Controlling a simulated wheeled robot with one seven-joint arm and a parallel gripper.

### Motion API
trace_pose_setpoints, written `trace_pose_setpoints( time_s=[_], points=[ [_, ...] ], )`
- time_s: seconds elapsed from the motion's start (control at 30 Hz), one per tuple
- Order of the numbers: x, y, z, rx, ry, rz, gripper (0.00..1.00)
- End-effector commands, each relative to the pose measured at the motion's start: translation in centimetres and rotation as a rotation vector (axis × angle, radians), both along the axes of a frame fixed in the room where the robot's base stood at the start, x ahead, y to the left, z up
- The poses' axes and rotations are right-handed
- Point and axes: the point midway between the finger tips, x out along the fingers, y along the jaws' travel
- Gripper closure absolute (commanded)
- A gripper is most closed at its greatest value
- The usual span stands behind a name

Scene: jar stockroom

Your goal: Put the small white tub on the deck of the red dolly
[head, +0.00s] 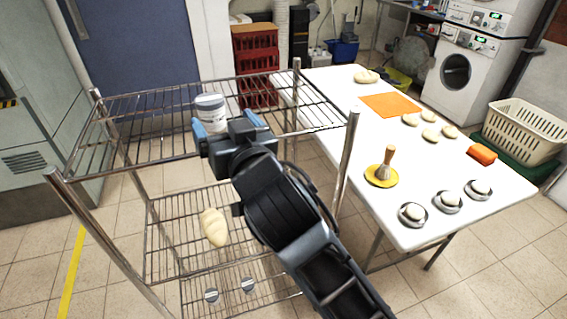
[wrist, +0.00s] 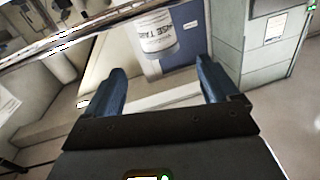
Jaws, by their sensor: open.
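The small white tub (head: 210,110) with a printed label stands on the top shelf of the wire rack (head: 150,140). My gripper (head: 225,124) is open and empty, just on the near side of the tub. In the wrist view the tub (wrist: 156,36) shows beyond the two blue fingertips (wrist: 160,68), roughly centred between them, with a gap before it. The tub's lower part is partly covered by my gripper in the head view. I cannot make out a red dolly; only stacked red crates (head: 254,70) show at the back.
Steel rack posts (head: 347,165) stand close around my arm. A lower shelf holds a pale loaf-shaped thing (head: 214,228). The white table (head: 330,85) at right carries dough pieces, an orange mat (head: 387,105) and small bowls. Tiled floor is open at left.

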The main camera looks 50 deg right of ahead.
Motion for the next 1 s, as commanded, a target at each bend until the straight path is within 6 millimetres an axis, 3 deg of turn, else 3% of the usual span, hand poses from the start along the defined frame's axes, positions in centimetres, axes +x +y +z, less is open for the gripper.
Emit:
trace_pose_setpoints(
  time_s=[0.23,0.43,0.7,1.0],
  points=[
    [-0.3,0.3,-0.4,0.002,0.006,0.007,0.12],
    [-3.4,3.2,-4.4,0.02,0.057,0.088,0.12],
    [-12.6,8.4,-10.7,0.039,0.144,0.248,0.12],
    [-24.4,10.7,-13.3,0.028,0.222,0.372,0.12]
  ],
)
